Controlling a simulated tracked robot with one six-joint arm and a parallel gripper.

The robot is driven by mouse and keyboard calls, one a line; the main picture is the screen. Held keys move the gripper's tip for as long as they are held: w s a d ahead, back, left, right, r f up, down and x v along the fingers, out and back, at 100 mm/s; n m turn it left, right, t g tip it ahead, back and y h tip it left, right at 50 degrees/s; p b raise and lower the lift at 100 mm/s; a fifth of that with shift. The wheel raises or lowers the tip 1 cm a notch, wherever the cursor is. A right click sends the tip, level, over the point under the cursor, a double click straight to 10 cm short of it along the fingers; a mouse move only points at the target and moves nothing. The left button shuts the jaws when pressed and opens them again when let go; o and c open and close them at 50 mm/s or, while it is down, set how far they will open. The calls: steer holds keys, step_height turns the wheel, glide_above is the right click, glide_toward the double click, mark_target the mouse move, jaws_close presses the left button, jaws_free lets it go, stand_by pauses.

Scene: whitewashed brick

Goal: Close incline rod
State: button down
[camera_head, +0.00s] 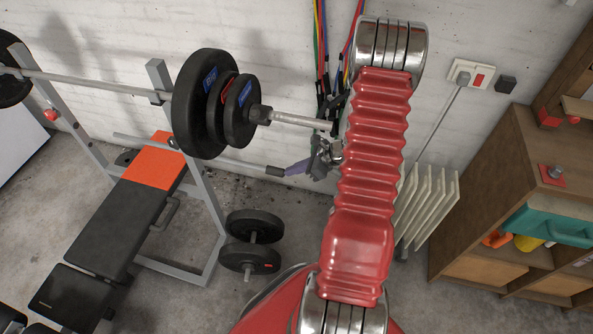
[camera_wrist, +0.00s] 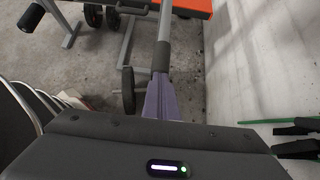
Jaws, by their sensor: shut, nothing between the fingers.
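The incline rod (camera_head: 228,160) is a thin grey bar that runs across the weight bench's upright below the barbell. Its dark end grip (camera_head: 275,171) points toward my gripper (camera_head: 290,170). In the wrist view the rod (camera_wrist: 165,22) runs straight ahead, with its dark grip (camera_wrist: 160,57) right in front of the purple fingers of my gripper (camera_wrist: 160,82). The fingers are shut and in line with the rod's end. I cannot tell whether they touch it. In the head view my red arm hides part of the wrist.
A barbell (camera_head: 300,121) with black plates (camera_head: 200,104) rests on the bench rack above the rod. The bench has an orange-and-black pad (camera_head: 153,162). A dumbbell (camera_head: 252,243) stands on the floor. Resistance bands (camera_head: 322,45) hang on the wall. A white radiator (camera_head: 428,205) and wooden shelf (camera_head: 490,180) are right.

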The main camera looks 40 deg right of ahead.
steer(key=shift+w+a, duration=0.1)
steer(key=shift+a, duration=0.05)
stand_by(0.3)
steer(key=s+d+f+v, duration=0.1)
steer(key=f+v, duration=0.1)
steer(key=v, duration=1.1)
steer(key=shift+s, duration=0.3)
steer(key=shift+f, duration=0.15)
